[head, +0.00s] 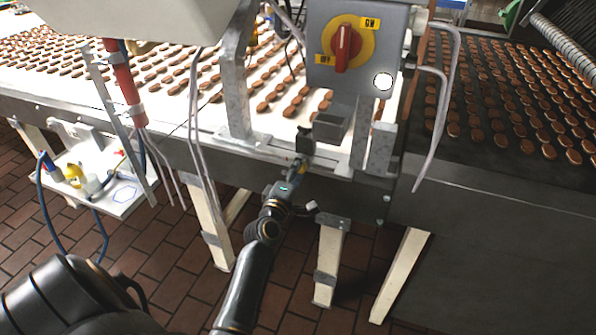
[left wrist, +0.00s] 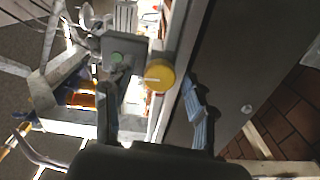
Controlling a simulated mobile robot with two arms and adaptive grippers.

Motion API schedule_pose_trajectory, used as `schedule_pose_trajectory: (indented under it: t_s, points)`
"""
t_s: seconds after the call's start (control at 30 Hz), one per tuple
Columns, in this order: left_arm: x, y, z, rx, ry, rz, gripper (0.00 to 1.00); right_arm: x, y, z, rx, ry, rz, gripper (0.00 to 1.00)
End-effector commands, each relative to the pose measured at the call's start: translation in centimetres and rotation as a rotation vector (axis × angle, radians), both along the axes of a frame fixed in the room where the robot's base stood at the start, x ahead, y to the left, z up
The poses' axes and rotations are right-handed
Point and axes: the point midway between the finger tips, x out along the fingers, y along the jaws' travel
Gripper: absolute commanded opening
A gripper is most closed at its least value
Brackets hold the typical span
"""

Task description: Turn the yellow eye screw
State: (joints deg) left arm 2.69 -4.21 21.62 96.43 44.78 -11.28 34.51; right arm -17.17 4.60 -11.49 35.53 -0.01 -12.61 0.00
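The yellow eye screw shows in the left wrist view as a round yellow head (left wrist: 160,75) with a pale line across it, beside a grey metal box (left wrist: 124,50). My left gripper (left wrist: 150,92) is open, one finger to the left of the yellow head and one to the right. No contact shows, and the depth between them is hard to judge. In the head view my left gripper (head: 299,165) is at the conveyor's front edge, below a grey bracket; it mostly hides the screw there. My right gripper is not in view.
A conveyor (head: 110,95) carries rows of brown biscuits, and a darker conveyor section (head: 480,150) stands at the right. A grey switch box (head: 385,45) with a red and yellow rotary switch (head: 345,42) hangs above my left gripper. Cables and metal posts flank the area.

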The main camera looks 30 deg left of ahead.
Motion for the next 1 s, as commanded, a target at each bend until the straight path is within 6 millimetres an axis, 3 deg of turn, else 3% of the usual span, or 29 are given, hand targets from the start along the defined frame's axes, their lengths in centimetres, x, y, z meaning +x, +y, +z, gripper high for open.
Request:
schedule_pose_trajectory:
  t_s: [0.27, 0.7, 1.0]
  points:
    - [-1.6, -0.4, -0.1, 0.001, 0.002, 0.000, 0.56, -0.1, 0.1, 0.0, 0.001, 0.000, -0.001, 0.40]
    - [-10.0, -2.4, -0.1, 0.001, 0.004, -0.002, 0.56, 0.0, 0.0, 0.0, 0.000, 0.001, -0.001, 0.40]
    - [-11.7, -2.8, 0.0, 0.000, 0.000, 0.000, 0.56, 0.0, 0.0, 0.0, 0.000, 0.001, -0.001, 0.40]
